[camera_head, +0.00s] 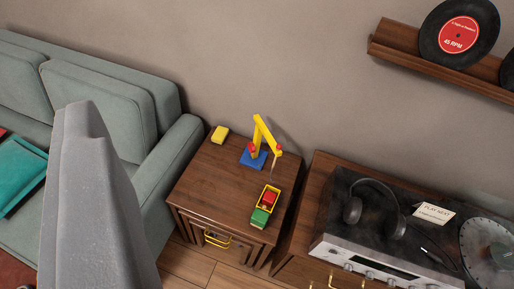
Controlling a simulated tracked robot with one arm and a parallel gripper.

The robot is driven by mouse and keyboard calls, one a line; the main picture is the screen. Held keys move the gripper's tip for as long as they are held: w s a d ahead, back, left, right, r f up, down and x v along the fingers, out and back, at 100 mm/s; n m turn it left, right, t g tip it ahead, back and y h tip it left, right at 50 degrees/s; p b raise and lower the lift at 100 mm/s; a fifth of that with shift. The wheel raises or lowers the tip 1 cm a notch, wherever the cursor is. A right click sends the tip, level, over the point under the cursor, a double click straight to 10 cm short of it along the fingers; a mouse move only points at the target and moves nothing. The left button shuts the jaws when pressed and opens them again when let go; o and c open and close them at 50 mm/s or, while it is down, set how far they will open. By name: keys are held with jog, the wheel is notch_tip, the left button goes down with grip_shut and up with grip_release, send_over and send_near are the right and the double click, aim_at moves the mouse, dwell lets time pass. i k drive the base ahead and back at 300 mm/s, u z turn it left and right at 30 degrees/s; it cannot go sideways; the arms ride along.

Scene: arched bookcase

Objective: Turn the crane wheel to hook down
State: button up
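A toy crane (264,135) with a yellow mast and jib stands on a blue base (253,159) on the wooden side table (215,185). Small red parts (253,149) show at its mast; which of them is the wheel is too small to tell. Under the jib tip hangs a thin line, and the hook cannot be made out. A toy truck (260,217) with a green cab and a yellow bed holding a red block stands in front of the crane. A large grey piece, seemingly part of my gripper (90,200), fills the left foreground, well apart from the crane.
A yellow block (220,134) lies at the table's back left. A green sofa (160,120) stands left of the table. At right, a cabinet (318,180) carries headphones (354,208), a stereo (385,262) and a turntable (490,255). A wall shelf (410,50) holds records (458,32).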

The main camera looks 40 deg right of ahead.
aim_at(251, 146)
jog(key=z, duration=0.1)
jog(key=i, duration=1)
jog(key=u, duration=0.1)
